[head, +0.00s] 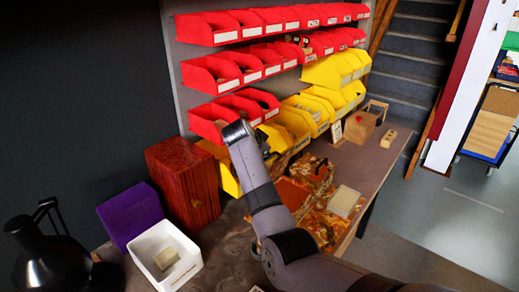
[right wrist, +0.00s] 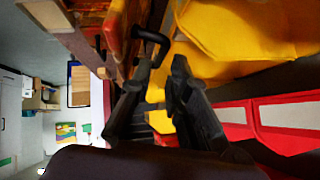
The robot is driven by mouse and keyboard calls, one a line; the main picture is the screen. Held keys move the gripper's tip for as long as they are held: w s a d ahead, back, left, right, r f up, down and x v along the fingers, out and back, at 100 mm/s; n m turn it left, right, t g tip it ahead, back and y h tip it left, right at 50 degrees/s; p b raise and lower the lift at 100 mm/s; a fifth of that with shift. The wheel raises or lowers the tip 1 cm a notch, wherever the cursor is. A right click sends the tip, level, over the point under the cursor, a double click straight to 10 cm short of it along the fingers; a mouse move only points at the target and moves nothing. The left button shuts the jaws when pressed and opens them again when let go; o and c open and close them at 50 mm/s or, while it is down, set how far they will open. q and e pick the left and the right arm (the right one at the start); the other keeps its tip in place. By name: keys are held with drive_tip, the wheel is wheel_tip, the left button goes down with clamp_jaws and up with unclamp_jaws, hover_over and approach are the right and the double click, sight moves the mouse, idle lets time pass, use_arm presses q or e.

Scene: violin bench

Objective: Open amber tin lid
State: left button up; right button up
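My right arm reaches up across the bench in the head view, and its gripper is mostly hidden behind its own wrist near the yellow bins. In the right wrist view my right gripper (right wrist: 160,68) has its two black fingers apart, with a narrow gap between them. A dark hooked piece (right wrist: 150,38) shows just beyond the fingertips; I cannot tell what it belongs to. An amber-brown marbled box (head: 316,172) stands on the bench right of the arm. I cannot tell whether it is the amber tin, and no lid is clear.
Yellow bins (head: 295,122) and red bins (head: 210,72) line the rack behind the bench. A dark red box (head: 183,180), a purple box (head: 128,213) and a white bin (head: 150,240) stand at left. A small wooden box (head: 360,127) stands at the far end.

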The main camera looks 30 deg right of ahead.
drive_tip(key=v, duration=0.6)
drive_tip(key=shift+r, duration=0.15)
drive_tip(key=shift+s+a, duration=0.1)
drive_tip(key=shift+a, duration=0.05)
drive_tip(key=shift+a, duration=0.1)
